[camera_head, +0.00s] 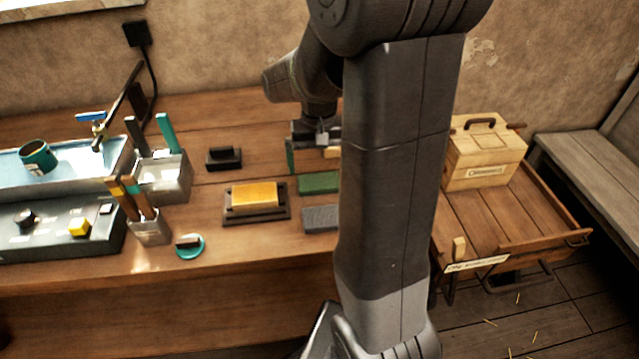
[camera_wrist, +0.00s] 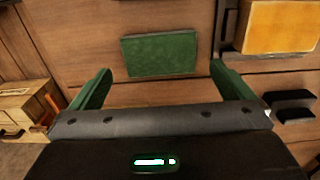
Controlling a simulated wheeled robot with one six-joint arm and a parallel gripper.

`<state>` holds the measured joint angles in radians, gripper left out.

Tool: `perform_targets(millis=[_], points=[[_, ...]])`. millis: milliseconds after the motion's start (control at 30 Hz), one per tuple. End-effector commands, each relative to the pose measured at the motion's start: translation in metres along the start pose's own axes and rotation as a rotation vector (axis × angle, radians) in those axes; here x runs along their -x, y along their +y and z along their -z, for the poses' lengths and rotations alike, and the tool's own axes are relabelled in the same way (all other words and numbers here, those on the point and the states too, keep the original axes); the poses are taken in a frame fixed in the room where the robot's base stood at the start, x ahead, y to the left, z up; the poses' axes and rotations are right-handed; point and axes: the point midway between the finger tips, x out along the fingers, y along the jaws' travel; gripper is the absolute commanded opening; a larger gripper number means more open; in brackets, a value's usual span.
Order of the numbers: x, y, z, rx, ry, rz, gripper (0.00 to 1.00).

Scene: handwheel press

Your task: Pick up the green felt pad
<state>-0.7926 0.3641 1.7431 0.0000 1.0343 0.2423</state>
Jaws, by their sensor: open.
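The green felt pad (camera_head: 318,183) lies flat on the wooden workbench, between a grey pad and my gripper in the head view; my arm hides part of that area. In the wrist view the green felt pad (camera_wrist: 160,54) shows whole, as a flat dark green rectangle slightly tilted. My gripper (camera_wrist: 162,82) is open, with its two green fingers spread wider than the pad. The pad lies beyond the fingertips and roughly centred between them. Nothing is between the fingers. In the head view my gripper (camera_head: 312,155) is above the bench, behind the pad.
A grey pad (camera_head: 320,219) lies just in front of the green pad. A yellow block on a dark tray (camera_head: 285,214) stands to its left, with a black stamp-like block (camera_head: 223,158) behind. A wooden box (camera_head: 486,152) sits on a cart at right.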

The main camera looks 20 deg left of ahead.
Motion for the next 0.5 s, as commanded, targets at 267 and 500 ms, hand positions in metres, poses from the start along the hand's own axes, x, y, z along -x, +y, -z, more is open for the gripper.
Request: perform_targets(millis=[267,500], points=[[-0.031,0.001,0.003,-0.001,-0.005,-0.001,1.00],[-0.054,0.001,0.003,0.000,-0.001,0.000,1.00]])
